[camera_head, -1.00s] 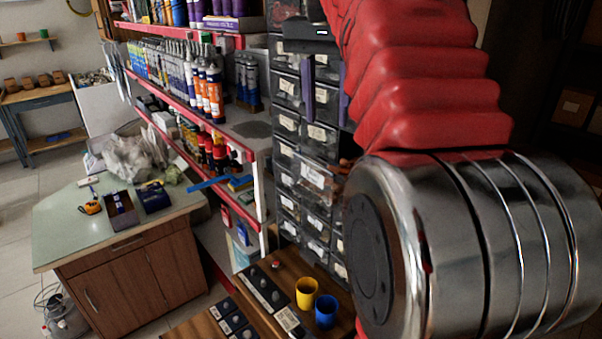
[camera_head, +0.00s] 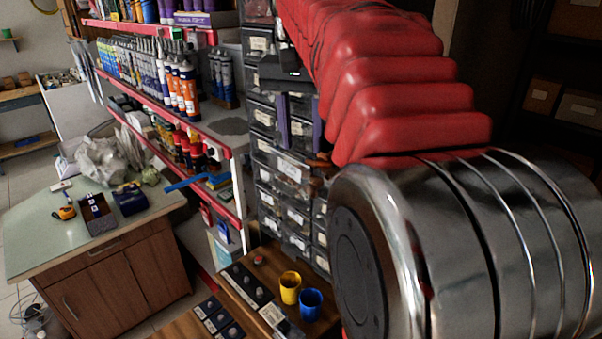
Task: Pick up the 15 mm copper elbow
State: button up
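My gripper (camera_head: 300,132) hangs in front of the small-parts drawer cabinet (camera_head: 268,165), below my red-sleeved arm. Its two purple fingers point down and stand apart, with drawer fronts showing between them; nothing is seen held. Some copper-brown pieces (camera_head: 320,163) show just right of and below the fingers, partly hidden by my arm. They are too small and covered for me to tell whether one is the 15 mm copper elbow.
A yellow cup (camera_head: 290,288) and a blue cup (camera_head: 311,304) stand on a wooden surface (camera_head: 262,262) below, beside dark trays with small parts. Shelves of tubes and bottles (camera_head: 180,90) stand left. A green-topped cabinet (camera_head: 40,222) is farther left.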

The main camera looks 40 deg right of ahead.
jog(key=shift+d+f, duration=0.1)
jog(key=shift+f, duration=0.6)
jog(key=shift+w+d+f, duration=0.15)
jog(key=shift+f, duration=0.7)
jog(key=shift+w+d+f, duration=0.1)
jog(key=shift+w+f, duration=0.1)
jog(key=shift+f, duration=0.6)
jog(key=shift+w+d+f, duration=0.15)
jog(key=shift+f, duration=0.7)
jog(key=c, duration=0.8)
